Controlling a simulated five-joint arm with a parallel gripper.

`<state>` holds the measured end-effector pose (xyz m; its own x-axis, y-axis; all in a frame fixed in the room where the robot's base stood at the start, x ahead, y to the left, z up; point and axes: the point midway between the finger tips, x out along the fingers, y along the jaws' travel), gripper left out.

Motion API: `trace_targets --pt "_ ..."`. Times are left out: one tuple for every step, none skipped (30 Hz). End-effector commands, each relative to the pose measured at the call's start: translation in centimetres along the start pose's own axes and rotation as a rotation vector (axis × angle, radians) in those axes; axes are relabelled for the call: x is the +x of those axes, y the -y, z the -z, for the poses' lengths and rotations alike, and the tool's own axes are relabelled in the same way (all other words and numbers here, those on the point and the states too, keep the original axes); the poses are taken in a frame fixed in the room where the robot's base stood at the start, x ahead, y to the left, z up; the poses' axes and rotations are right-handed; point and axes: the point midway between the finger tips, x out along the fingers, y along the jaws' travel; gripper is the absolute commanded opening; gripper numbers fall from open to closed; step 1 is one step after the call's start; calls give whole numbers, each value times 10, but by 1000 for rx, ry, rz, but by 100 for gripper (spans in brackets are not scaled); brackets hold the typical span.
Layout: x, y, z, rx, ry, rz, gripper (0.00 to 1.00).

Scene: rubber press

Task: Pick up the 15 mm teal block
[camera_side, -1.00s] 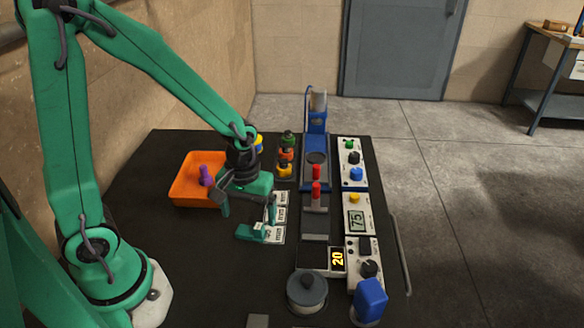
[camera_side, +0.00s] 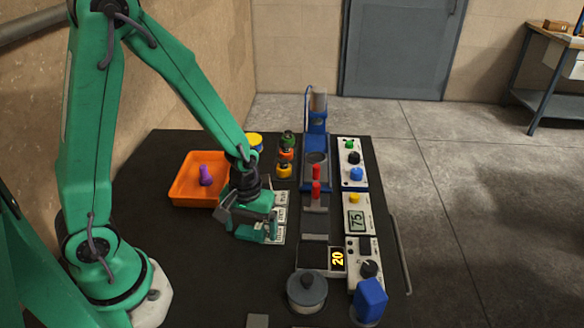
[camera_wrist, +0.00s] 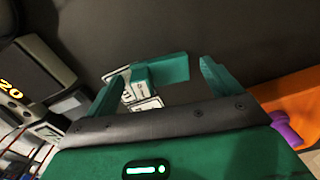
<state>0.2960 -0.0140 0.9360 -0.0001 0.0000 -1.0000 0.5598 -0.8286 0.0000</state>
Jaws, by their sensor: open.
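The teal block (camera_side: 249,236) sits low on the black table beside white label cards (camera_side: 281,204), mostly hidden behind my gripper (camera_side: 256,226) in the side view. In the wrist view the teal block (camera_wrist: 168,68) shows as a flat bar with a shorter raised part at its left end. My gripper (camera_wrist: 164,72) is open, one finger on each side of the block. The block shows between and just beyond the fingertips. I cannot tell whether a finger touches it.
An orange tray (camera_side: 181,190) with a purple piece (camera_side: 206,176) stands to the left. To the right are a blue press (camera_side: 316,148), red-handled parts (camera_side: 316,188), control panels (camera_side: 357,220) and a grey pot (camera_side: 307,293). The front left of the table is clear.

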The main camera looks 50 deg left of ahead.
Motion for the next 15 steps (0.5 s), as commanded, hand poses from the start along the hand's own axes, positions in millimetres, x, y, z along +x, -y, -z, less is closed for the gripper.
trace_targets --pt "0 0 0 0 0 0 89" --pt "0 0 0 0 0 0 89" --pt "0 0 0 0 0 0 89" --pt "0 0 0 0 0 0 89" --pt "0 0 0 0 0 0 89" --pt "0 0 0 0 0 0 89" --pt "0 0 0 0 0 0 89" --pt "0 0 0 0 0 0 89" --pt "0 0 0 0 0 0 84" --pt "0 0 0 0 0 0 78" --pt "0 0 0 0 0 0 72" --pt "0 0 0 0 0 0 64" --pt "0 0 0 0 0 0 58" --pt "0 0 0 0 0 0 52" --pt "0 0 0 0 0 0 44"
